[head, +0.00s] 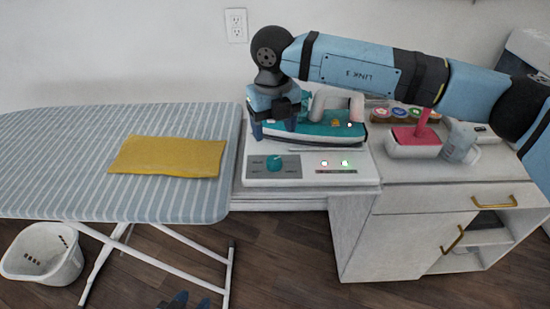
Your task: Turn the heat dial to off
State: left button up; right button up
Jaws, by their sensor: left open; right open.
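The heat dial (274,162) is a round teal knob on the grey panel at the left front of the white iron station (308,180). Its pointer mark is too small to read. A teal and white iron (330,133) rests on the station behind the panel. My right gripper (274,128) is open and points down above and behind the dial, apart from it in the picture, and hides part of the iron. My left gripper (184,301) shows only in part at the bottom edge, low in front of the ironing board, open and far from the dial.
Two small lit lamps, one whitish (323,163) and one green (345,163), sit right of the dial. A striped ironing board (60,150) with a folded yellow cloth (168,156) stands left. A pink-topped box (414,140), a bottle (461,142) and thread spools (399,114) stand right.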

aim_at(274, 160)
notch_tip(274, 160, down, 9)
jog(key=shift+b, duration=0.3)
jog(key=c, duration=0.9)
